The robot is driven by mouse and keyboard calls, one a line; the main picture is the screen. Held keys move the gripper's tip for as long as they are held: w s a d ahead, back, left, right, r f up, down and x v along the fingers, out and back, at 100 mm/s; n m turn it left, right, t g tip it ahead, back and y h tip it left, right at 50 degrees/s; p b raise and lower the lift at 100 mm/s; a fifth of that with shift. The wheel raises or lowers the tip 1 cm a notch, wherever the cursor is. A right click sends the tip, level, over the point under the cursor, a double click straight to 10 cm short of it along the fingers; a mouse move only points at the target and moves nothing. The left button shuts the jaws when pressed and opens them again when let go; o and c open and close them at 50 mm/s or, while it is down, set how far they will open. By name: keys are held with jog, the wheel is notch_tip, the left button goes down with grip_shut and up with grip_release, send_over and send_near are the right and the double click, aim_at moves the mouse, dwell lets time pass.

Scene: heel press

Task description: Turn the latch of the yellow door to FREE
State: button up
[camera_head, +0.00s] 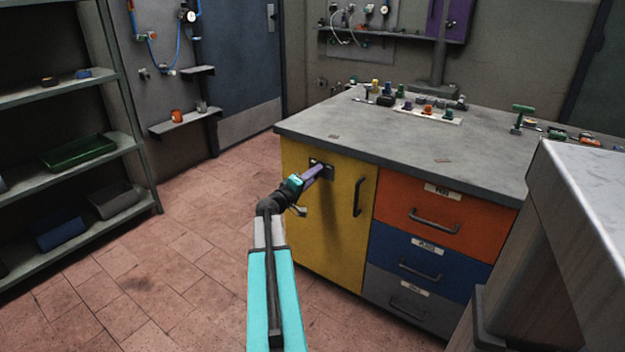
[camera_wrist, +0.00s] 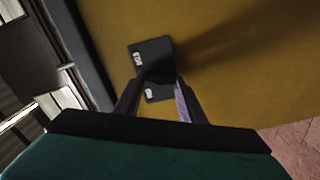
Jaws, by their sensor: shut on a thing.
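The yellow door (camera_head: 335,235) is the front of the cabinet at the left end of the workbench and looks closed. Its latch plate (camera_head: 327,167) is dark and sits near the door's upper left. In the wrist view the latch plate (camera_wrist: 152,56) carries two small pale labels, too small to read. My gripper (camera_head: 314,173) reaches the latch from the front left. In the wrist view my gripper (camera_wrist: 160,88) has its fingers on either side of a dark part at the plate, shut on the latch. The latch knob is mostly hidden between the fingers, so its setting cannot be told.
A dark vertical handle (camera_head: 357,197) is at the door's right side. Orange (camera_head: 445,215), blue (camera_head: 425,262) and grey (camera_head: 408,300) drawers stand right of it. A shelf rack (camera_head: 125,110) is at the left. The tiled floor (camera_head: 185,270) before the door is clear.

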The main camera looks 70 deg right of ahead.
jog(key=shift+w+d+f+n+p, duration=0.15)
jog(key=shift+n+p, duration=0.75)
jog(key=shift+n, duration=2.5)
jog(key=shift+w+a+r+n+p, duration=0.1)
jog(key=shift+n+p, duration=0.8)
jog(key=shift+n, duration=2.5)
jog(key=o, duration=1)
jog(key=shift+f, duration=0.1)
jog(key=shift+o, duration=0.2)
jog(key=shift+s, duration=0.1)
jog(key=shift+f, duration=0.1)
